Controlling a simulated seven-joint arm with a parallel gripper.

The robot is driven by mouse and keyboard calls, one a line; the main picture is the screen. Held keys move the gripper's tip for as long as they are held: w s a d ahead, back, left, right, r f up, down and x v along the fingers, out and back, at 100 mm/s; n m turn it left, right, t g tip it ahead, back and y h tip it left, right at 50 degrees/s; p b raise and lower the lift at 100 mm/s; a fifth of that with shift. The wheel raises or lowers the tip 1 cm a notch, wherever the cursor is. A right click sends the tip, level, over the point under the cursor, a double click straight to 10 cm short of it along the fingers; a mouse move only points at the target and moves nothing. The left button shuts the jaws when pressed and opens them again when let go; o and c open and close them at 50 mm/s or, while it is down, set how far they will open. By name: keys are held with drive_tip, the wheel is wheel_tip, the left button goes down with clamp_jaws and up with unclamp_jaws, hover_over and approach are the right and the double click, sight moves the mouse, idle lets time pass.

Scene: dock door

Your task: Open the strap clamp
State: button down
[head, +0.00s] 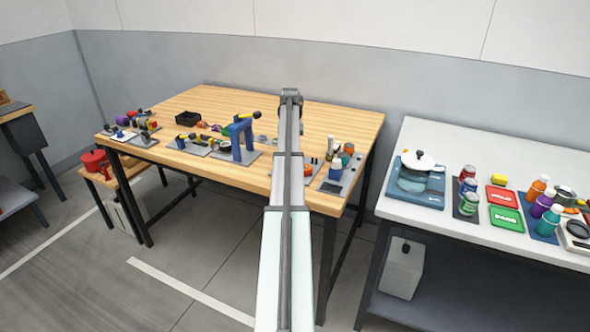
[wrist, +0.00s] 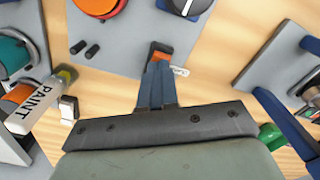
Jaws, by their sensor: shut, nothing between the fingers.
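My gripper (wrist: 159,68) shows in the wrist view with its two blue fingers together. Nothing shows between them. Their tips are over or against a small dark and orange piece (wrist: 160,50) with a white tag (wrist: 180,71), at the lower edge of a grey board (wrist: 130,35). I cannot tell whether they touch, or whether this piece is the strap clamp. The fingers cover part of it. In the head view my arm reaches over the wooden table and hides the gripper and the spot under it.
A blue upright frame (head: 240,138) stands left of my arm on the wooden table (head: 330,112). In the wrist view a white paint marker (wrist: 35,108) lies at left and a green knob (wrist: 271,136) is at right. The table's back half is mostly clear.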

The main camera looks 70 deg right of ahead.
drive_tip(key=shift+f, duration=0.5)
idle(0.4)
drive_tip(key=shift+r, duration=3.5)
